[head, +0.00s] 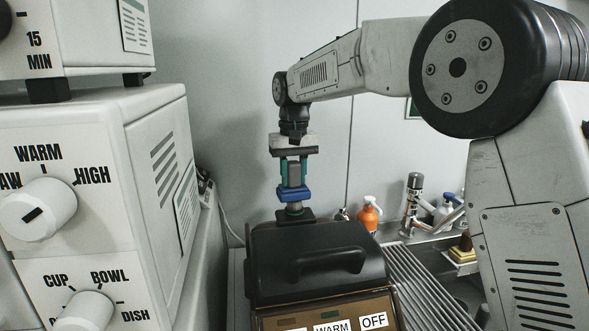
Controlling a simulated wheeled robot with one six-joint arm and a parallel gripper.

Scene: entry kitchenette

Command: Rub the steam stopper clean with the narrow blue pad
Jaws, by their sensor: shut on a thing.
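My gripper (294,178) points down with its teal fingers shut on a grey block that has the narrow blue pad (294,194) under it. The pad is directly over the steam stopper (294,208), a small greyish round piece on a black base at the back of the black lid. The pad seems to touch the stopper's top, but I cannot tell for sure. The pad hides the stopper's upper face, so its cleanness does not show.
The black-lidded cooker (318,262) has a raised handle and WARM and OFF buttons. White appliances with knobs (38,210) stand close on the left. On the right are a ribbed drainboard (428,285), a tap (412,200), an orange bottle (368,215) and a yellow sponge (463,255).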

